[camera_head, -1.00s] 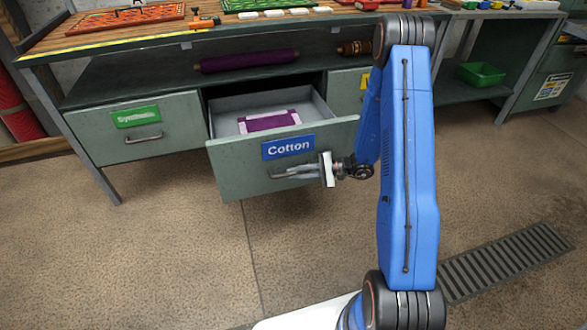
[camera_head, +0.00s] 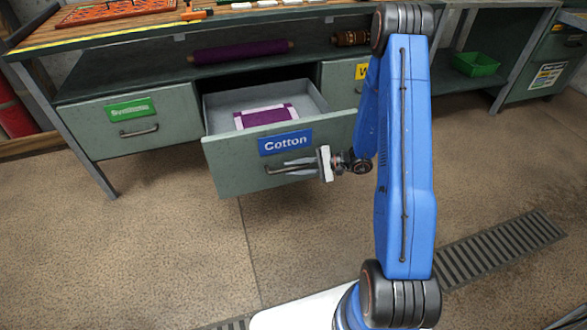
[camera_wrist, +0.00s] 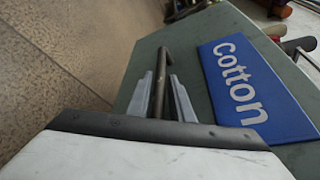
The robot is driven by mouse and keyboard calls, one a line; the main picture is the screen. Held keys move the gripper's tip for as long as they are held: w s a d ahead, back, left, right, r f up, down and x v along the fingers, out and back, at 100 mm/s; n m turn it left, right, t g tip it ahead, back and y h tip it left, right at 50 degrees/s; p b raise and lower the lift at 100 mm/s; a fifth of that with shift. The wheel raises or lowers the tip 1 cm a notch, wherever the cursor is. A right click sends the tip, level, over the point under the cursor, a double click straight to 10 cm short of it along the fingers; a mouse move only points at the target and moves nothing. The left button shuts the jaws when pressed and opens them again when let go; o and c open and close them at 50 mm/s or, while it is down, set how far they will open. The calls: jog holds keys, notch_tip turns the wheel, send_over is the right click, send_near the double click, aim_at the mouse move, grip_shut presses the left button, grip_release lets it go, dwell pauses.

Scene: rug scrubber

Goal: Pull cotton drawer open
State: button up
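The cotton drawer (camera_head: 230,170) is grey-green with a blue "Cotton" label (camera_head: 285,143) and stands well out from the cabinet. A purple and white cloth (camera_head: 266,117) lies inside it. My gripper (camera_head: 290,168) is at the drawer's front, below the label, with its fingers along the bar handle. In the wrist view, the dark handle (camera_wrist: 158,88) runs between the two grey fingers of my gripper (camera_wrist: 161,98), and the blue label (camera_wrist: 240,80) is to the right. The fingers are shut on the handle; exact finger contact is hard to see.
A closed drawer labelled "Synthetic" (camera_head: 135,122) is to the left, and a drawer with a yellow label (camera_head: 362,72) is to the right, partly hidden by my arm. A purple roll (camera_head: 240,51) lies on the shelf above. The floor (camera_head: 160,235) before the drawer is clear.

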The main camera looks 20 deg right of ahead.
jog(key=v, duration=1.7)
jog(key=shift+d, duration=0.2)
jog(key=shift+w, duration=0.1)
jog(key=shift+r, duration=0.1)
jog(key=s+a+r+n+g+h, duration=0.3)
jog(key=s+a+r, duration=0.3)
jog(key=r, duration=0.2)
jog(key=s+a+r+n+g+h, duration=0.35)
jog(key=s+a+r, duration=0.25)
jog(key=r, duration=0.2)
jog(key=s+r+n+t+h, duration=0.2)
jog(key=s+r+t+h, duration=0.1)
jog(key=s+r, duration=0.3)
jog(key=s+d+r+n+t+h, duration=0.1)
jog(key=s+r+h, duration=0.4)
jog(key=s, duration=0.5)
jog(key=shift+s+r+n+t, duration=0.3)
jog(key=shift+r+n+t, duration=0.15)
jog(key=shift+r+t, duration=0.4)
